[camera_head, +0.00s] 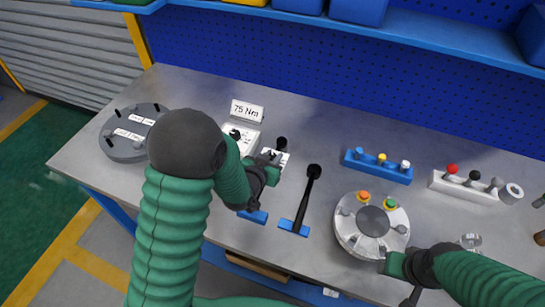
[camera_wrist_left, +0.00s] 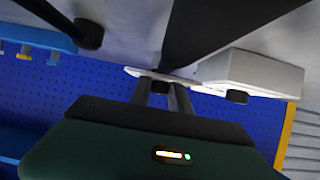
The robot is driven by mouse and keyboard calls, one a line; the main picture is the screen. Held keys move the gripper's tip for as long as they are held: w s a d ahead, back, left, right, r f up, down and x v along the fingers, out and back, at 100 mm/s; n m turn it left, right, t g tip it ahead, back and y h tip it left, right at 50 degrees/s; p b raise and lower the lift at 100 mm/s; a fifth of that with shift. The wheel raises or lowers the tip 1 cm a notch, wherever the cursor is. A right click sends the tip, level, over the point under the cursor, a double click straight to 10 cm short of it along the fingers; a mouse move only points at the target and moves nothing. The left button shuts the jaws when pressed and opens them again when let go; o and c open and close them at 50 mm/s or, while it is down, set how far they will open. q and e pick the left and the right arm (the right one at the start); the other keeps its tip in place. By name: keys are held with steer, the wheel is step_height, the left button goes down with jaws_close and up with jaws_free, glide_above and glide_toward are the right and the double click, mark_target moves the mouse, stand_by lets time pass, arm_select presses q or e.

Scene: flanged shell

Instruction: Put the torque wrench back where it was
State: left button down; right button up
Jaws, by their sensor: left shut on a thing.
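My left gripper (camera_head: 268,172) is shut on a dark torque wrench, whose round black head (camera_head: 281,143) shows just beyond the fingers. In the left wrist view the wrench's dark bar (camera_wrist_left: 215,30) runs up from the fingertips (camera_wrist_left: 165,85), with a white plate beside it. A blue holder (camera_head: 255,215) shows below the gripper; whether the wrench touches it is hidden. A second black wrench (camera_head: 305,195) lies to the right on its own blue holder (camera_head: 293,228). My right gripper (camera_head: 393,264) is at the near edge of the round shell; its jaws are unclear.
A white block (camera_head: 240,138) stands left of the wrench, before a "75 Nm" sign (camera_head: 247,111). The grey flanged shell (camera_head: 372,222) is at the right front. A dark round plate (camera_head: 125,145) sits left. Blue (camera_head: 378,167) and white (camera_head: 465,187) racks stand behind the shell.

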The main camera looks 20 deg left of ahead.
arm_select(q)
steer(key=shift+f+b, duration=0.35)
steer(key=shift+f, duration=0.05)
arm_select(e)
steer(key=shift+f, duration=0.45)
arm_select(q)
steer(key=c, duration=1.1)
jaws_free()
steer(key=shift+c, duration=0.2)
arm_select(e)
steer(key=shift+r, duration=0.1)
arm_select(q)
steer(key=shift+s, duration=0.1)
